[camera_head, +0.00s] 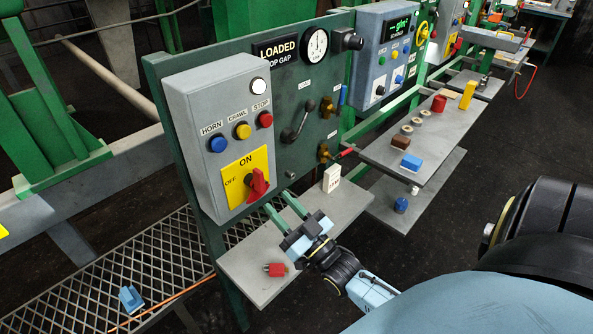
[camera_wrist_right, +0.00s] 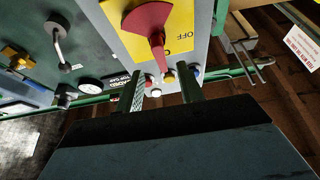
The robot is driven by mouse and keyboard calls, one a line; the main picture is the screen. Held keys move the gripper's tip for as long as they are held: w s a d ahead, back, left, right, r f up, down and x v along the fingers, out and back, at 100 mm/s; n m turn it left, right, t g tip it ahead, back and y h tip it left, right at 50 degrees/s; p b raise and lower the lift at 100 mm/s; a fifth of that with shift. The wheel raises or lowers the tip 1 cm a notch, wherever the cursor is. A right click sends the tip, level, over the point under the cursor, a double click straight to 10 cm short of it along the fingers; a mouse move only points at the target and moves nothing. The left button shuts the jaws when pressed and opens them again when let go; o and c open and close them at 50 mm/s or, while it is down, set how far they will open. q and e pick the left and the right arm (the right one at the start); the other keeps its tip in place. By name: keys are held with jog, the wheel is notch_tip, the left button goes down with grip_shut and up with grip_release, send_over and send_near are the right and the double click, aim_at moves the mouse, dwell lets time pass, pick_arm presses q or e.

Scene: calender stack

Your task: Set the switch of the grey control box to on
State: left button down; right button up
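The grey control box (camera_head: 187,107) is mounted on a green panel. Its red switch handle (camera_head: 258,184) sits on a yellow plate (camera_head: 236,166) marked ON at the top and OFF at the left. In the right wrist view, the red handle (camera_wrist_right: 150,30) hangs above the fingers, with the plate seen upside down. My right gripper (camera_head: 277,200) is open and empty, just below and in front of the switch. Its two green fingers show apart in the wrist view (camera_wrist_right: 163,80), not visibly touching the handle. My left gripper is not in view.
Blue (camera_head: 218,144), yellow (camera_head: 243,131) and red (camera_head: 266,119) buttons sit above the switch. A grey shelf (camera_head: 248,290) below holds a red padlock-like item (camera_head: 275,269) and a white card (camera_head: 332,178). A lever (camera_head: 296,125) stands to the right.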

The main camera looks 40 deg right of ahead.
jog(key=v, duration=0.5)
jog(key=shift+s+b, duration=0.15)
jog(key=shift+b, duration=0.15)
jog(key=shift+f, duration=0.1)
jog(key=s+a+f+g+b, duration=0.1)
jog(key=s+f+g, duration=0.25)
jog(key=f, duration=0.85)
jog(key=s+a+f+g+h+b, duration=0.15)
jog(key=f+g, duration=0.25)
jog(key=f, duration=0.7)
jog(key=s+a+f+g+b, duration=0.1)
jog(key=s+f+g, duration=0.3)
jog(key=f, duration=0.8)
jog(key=s+a+f+n+g+b, duration=0.1)
jog(key=s+f+g, duration=0.4)
jog(key=s+f, duration=0.3)
jog(key=s+a+f+g+b, duration=0.1)
jog(key=s+a+f+g, duration=0.1)
jog(key=s+f+g, duration=0.3)
jog(key=s+f, duration=0.4)
jog(key=s, duration=0.7)
jog(key=shift+a+n+b, duration=0.15)
jog(key=shift+n+b, duration=0.2)
jog(key=shift+n, duration=0.05)
jog(key=shift+s+f, duration=0.1)
